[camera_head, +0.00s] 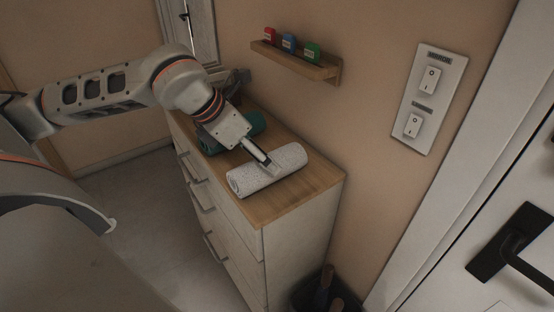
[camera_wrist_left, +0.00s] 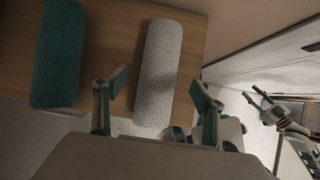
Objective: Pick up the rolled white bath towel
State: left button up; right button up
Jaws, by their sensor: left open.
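The rolled white bath towel (camera_head: 260,176) lies on the wooden top of a dresser in the head view. In the left wrist view the white towel (camera_wrist_left: 158,75) runs lengthwise between the fingers. My left gripper (camera_head: 266,162) is over the towel, its fingers pointing down at it. In the left wrist view my left gripper (camera_wrist_left: 160,92) is open, with one finger on each side of the towel and visible gaps. The underside of the towel is hidden.
A rolled green towel (camera_wrist_left: 58,55) lies beside the white one; my arm partly covers it in the head view. The dresser top (camera_head: 310,182) is bare at its near right end. A small wall shelf (camera_head: 300,62) holds red, blue and green items above.

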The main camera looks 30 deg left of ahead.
pick_arm(q)
jog(key=shift+s+x, duration=0.2)
jog(key=shift+x, duration=0.9)
jog(key=x, duration=0.5)
jog(key=shift+a+f, duration=0.15)
jog(key=shift+a, duration=0.15)
jog(key=shift+c, duration=0.3)
jog(key=c, duration=1.4)
jog(key=shift+c, duration=0.2)
jog(key=shift+r, duration=0.2)
